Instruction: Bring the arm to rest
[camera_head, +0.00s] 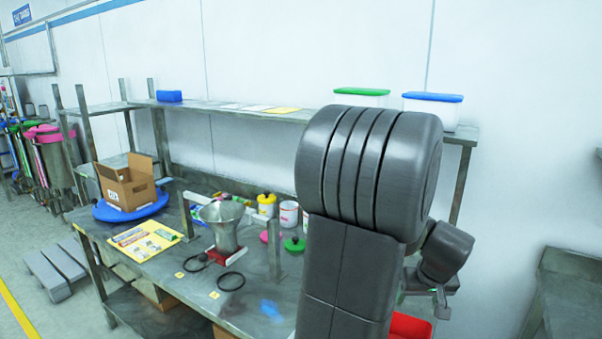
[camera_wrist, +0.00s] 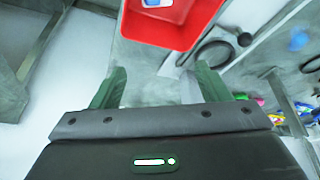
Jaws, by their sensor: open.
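My arm stands folded up in front of the bench in the head view, and its dark links hide part of the bench's right side. My gripper (camera_wrist: 146,88) shows in the wrist view with its two green-grey fingers wide apart and nothing between them. In the head view the wrist end sits at the right, partly hidden behind my arm. A red bin (camera_wrist: 172,22) lies beyond the fingertips in the wrist view, apart from them. It also shows in the head view (camera_head: 410,326) below the wrist.
The metal bench (camera_head: 255,310) carries a steel funnel (camera_head: 222,225), a cardboard box (camera_head: 127,183) on a blue disc (camera_head: 132,207), small tubs and black rings. A shelf (camera_head: 215,108) above holds lidded boxes. Another metal table (camera_head: 575,290) stands at the right, with open floor between.

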